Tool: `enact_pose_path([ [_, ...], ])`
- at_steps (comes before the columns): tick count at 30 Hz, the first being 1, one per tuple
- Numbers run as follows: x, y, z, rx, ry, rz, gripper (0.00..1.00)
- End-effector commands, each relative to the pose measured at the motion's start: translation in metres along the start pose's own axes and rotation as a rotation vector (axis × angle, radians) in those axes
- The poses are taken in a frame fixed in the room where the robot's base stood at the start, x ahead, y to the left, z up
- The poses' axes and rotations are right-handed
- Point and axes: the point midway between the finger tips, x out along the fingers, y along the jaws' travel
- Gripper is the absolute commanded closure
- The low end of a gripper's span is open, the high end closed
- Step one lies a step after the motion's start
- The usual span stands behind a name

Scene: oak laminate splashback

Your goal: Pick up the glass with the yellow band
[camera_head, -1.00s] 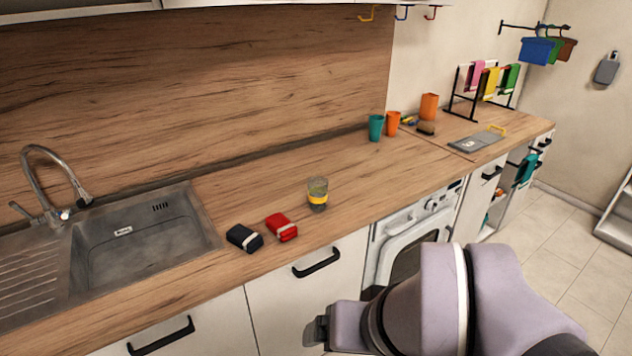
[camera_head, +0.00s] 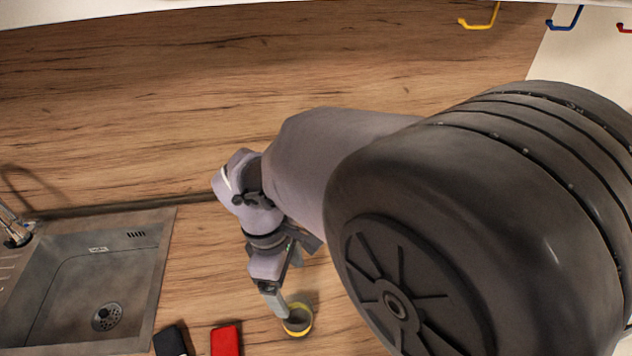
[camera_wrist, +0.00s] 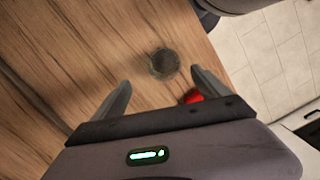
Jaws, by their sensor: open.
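The glass with the yellow band (camera_head: 301,329) stands on the wooden worktop in the head view, seen from above, its yellow ring visible. In the wrist view the glass (camera_wrist: 163,64) is a greyish round shape, just beyond the gap between my fingertips; its band cannot be made out there. My gripper (camera_wrist: 160,76) is open and empty, one finger on each side of the gap. In the head view my gripper (camera_head: 278,304) points down at the glass, and a finger overlaps its upper left edge. I cannot tell whether they touch.
A red packet (camera_head: 226,341) and a dark packet (camera_head: 169,342) lie left of the glass; a red item (camera_wrist: 192,96) shows by the right finger in the wrist view. The sink (camera_head: 85,285) is at the left. My arm hides the right side of the worktop.

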Motion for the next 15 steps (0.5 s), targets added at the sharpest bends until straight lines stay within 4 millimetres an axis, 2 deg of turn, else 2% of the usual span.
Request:
enact_pose_path([
  [1, 0.024, -0.001, 0.000, 0.001, -0.003, -0.004, 0.15],
  [6, 0.068, -0.001, 0.000, 0.002, -0.001, -0.002, 0.15],
  [15, 0.102, -0.004, -0.002, 0.003, 0.000, -0.002, 0.15],
])
